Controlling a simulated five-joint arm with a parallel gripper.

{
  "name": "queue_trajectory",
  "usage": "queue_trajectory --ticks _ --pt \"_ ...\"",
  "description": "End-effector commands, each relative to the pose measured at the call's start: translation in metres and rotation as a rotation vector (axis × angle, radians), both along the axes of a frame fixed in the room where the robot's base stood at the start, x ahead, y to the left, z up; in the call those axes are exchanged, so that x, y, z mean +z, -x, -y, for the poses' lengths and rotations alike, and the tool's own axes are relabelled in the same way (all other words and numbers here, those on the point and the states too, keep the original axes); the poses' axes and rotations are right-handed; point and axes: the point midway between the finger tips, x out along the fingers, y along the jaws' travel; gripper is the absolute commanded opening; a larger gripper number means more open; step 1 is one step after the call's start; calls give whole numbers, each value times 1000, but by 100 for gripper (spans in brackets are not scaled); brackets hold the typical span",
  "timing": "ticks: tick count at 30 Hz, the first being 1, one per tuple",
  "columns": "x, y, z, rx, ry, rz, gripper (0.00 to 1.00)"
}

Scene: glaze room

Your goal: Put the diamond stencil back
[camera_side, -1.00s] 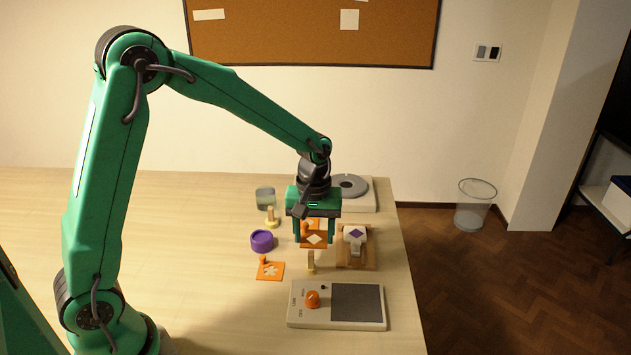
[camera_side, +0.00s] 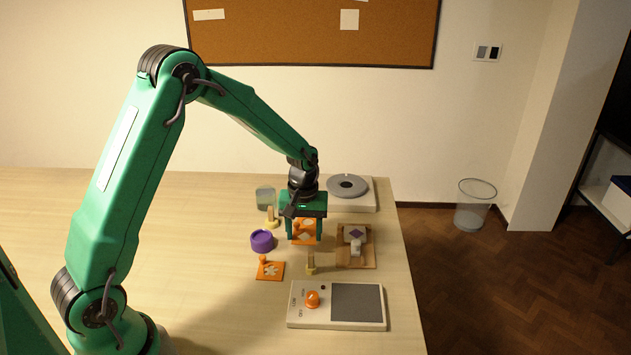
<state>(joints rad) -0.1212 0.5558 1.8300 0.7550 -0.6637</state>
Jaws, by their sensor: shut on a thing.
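My gripper (camera_side: 304,232) points down, shut on the diamond stencil (camera_side: 304,239), an orange plate with a pale diamond cut-out. The stencil is between my fingers, left of the wooden board. Another pale shape with orange around it (camera_side: 308,223) shows just behind it; I cannot tell what it belongs to. Whether the stencil touches anything below it is unclear. A pale tile with a purple diamond (camera_side: 356,233) is on the wooden board (camera_side: 368,261).
A second orange stencil (camera_side: 270,271) with a flower-like cut-out lies front left. A purple pot (camera_side: 262,241), a glass jar (camera_side: 265,198) and small wooden pieces (camera_side: 271,218) (camera_side: 310,264) stand nearby. A control box (camera_side: 308,319) is in front; a grey wheel (camera_side: 347,186) is behind.

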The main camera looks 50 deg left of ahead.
Motion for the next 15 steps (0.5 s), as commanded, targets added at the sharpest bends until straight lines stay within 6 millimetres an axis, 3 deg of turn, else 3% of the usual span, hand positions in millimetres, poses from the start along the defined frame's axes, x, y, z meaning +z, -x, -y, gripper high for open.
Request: queue_trajectory --ticks 6,15 --pt "-25 1 0 0 1 -4 32" --pt "-28 0 0 0 0 0 32"
